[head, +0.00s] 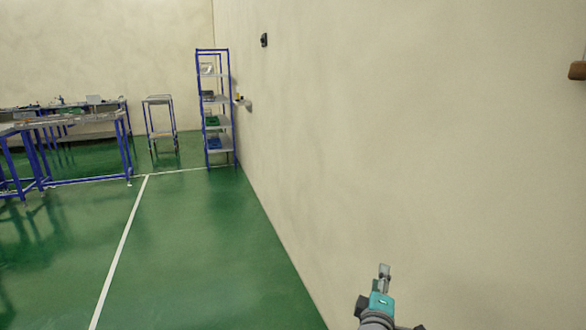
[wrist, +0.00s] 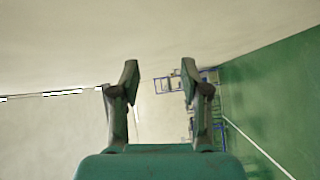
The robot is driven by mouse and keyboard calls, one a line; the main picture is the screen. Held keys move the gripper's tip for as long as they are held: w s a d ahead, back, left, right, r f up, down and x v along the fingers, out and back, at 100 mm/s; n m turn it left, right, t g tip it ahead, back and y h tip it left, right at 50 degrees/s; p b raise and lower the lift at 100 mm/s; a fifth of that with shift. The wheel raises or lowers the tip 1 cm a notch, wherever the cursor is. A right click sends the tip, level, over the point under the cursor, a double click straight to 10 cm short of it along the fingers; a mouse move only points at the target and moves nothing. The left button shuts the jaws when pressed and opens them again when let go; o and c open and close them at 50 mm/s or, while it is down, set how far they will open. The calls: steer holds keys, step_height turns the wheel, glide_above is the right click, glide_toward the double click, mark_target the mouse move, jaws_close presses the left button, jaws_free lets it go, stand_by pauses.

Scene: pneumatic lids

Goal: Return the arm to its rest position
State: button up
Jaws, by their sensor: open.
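My gripper (wrist: 160,76) shows in the wrist view with its two fingers apart and nothing between them. In the head view my gripper (head: 384,272) is at the bottom right, seen small in front of the beige wall. It appears clear of the wall, though the exact gap cannot be told. No lid shows clearly in either view.
The beige wall (head: 400,140) runs along the right side. A blue-framed shelf rack (head: 212,97) stands against it farther off. A small stand (head: 160,120) and blue-legged workbenches (head: 75,120) are at the left. The green floor (head: 210,250) ahead is open.

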steer(key=s+a+f+m+g+y, duration=0.1)
steer(key=s+f+m+y, duration=0.15)
steer(key=s+f, duration=0.95)
steer(key=s+a+f+m+y, duration=0.1)
steer(key=s+f+y, duration=0.2)
steer(key=s+f, duration=0.85)
steer(key=s+r+m, duration=0.2)
steer(key=s+r, duration=0.1)
steer(key=s, duration=0.7)
steer(key=s+r+m+g, duration=0.1)
steer(key=s+r+m, duration=0.2)
steer(key=s, duration=0.8)
steer(key=s+r+m, duration=0.3)
steer(key=s, duration=0.8)
steer(key=shift+a+r, duration=0.25)
steer(key=shift+a, duration=0.05)
steer(key=shift+m+y, duration=0.25)
